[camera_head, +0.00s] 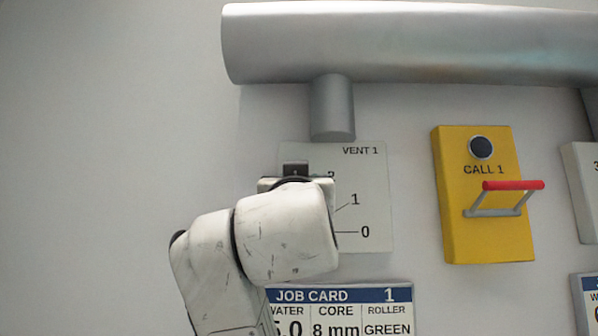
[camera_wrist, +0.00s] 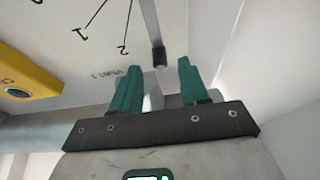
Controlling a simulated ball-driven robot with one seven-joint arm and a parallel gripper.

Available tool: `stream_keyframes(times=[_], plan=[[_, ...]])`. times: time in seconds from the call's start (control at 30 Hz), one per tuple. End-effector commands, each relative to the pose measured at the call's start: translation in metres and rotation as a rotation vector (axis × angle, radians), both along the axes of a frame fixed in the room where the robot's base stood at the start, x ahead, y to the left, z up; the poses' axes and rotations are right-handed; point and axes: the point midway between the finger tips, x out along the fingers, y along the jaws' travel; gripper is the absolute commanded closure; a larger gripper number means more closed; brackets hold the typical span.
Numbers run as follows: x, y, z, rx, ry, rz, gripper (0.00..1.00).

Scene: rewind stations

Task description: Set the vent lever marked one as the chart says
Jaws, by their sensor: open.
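The vent panel (camera_head: 372,205) is a pale plate marked VENT 1 with scale figures 2, 1 and 0; my arm covers its left part. In the wrist view, upside down, the vent lever (camera_wrist: 150,22) is a thin grey bar with a dark tip (camera_wrist: 159,57). It lies past the 2 line, on the side away from 1. My gripper (camera_wrist: 159,66) is open, its green fingers on either side of the lever's tip, with a gap on both sides. In the head view my wrist hides the fingers and lever. No chart is in view.
A yellow CALL 1 box (camera_head: 453,220) with a red-gripped handle (camera_head: 513,185) stands to the right. A thick grey pipe (camera_head: 400,42) runs above the panel. A job card (camera_head: 345,296), partly covered by my arm, hangs below, reading core 8 mm and roller green.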

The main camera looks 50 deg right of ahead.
Motion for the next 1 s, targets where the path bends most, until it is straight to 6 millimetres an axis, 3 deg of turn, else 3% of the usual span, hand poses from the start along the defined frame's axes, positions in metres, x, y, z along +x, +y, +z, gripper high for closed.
stream_keyframes(times=[0.3, 0.67, 1.0], plan=[[0.024, -0.031, 0.017, 0.001, 0.002, -0.002, 0.55], [0.027, -0.034, 0.018, 0.0, 0.0, 0.001, 0.55], [0.027, -0.034, 0.018, 0.0, 0.0, 0.001, 0.85]])
